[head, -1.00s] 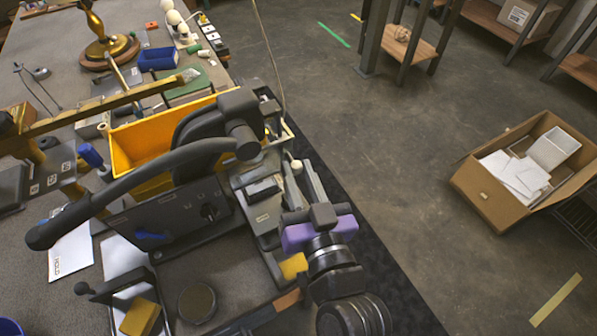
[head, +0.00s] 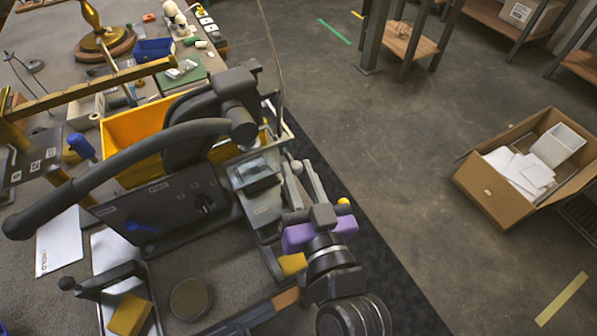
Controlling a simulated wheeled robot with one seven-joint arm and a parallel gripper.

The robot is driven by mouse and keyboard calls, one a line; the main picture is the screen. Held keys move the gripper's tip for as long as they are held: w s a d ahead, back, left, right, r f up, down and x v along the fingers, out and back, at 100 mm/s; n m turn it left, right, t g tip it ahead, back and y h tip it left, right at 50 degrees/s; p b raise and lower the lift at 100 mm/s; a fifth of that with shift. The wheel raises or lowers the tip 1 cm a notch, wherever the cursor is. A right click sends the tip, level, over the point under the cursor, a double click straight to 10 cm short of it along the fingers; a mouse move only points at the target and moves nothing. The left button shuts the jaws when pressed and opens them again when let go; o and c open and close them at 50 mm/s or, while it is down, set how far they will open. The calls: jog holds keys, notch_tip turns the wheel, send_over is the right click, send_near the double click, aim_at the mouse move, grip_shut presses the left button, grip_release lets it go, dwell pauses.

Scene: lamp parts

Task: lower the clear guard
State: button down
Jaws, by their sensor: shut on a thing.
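The clear guard (head: 268,152) is a see-through pane with a pale edge at the right side of the dark machine (head: 165,212). It stands over a small grey block; its exact tilt is hard to tell. A small round knob (head: 296,168) shows near the guard's right edge. My gripper (head: 302,178), with a purple body behind its two grey fingers, reaches up from the lower right. Its fingertips are at the knob and shut on it. The contact itself is small and partly hidden.
The machine's long dark lever (head: 110,175) crosses in front of a yellow bin (head: 130,130). A brass lamp base (head: 105,43) stands at the back left. An open carton (head: 490,195) sits on the floor to the right. The floor between is clear.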

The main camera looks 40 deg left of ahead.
notch_tip(320, 180, down, 6)
jog(key=b, duration=0.4)
jog(key=shift+f+b, duration=0.1)
jog(key=shift+b, duration=0.25)
jog(key=shift+f, duration=0.1)
jog(key=c, duration=1.2)
grip_release()
jog(key=shift+s+d, duration=0.1)
jog(key=b+v, duration=0.1)
jog(key=v, duration=0.5)
jog(key=shift+s+d, duration=0.2)
jog(key=shift+d, duration=0.15)
jog(key=shift+s+d, duration=0.2)
jog(key=shift+d, duration=0.15)
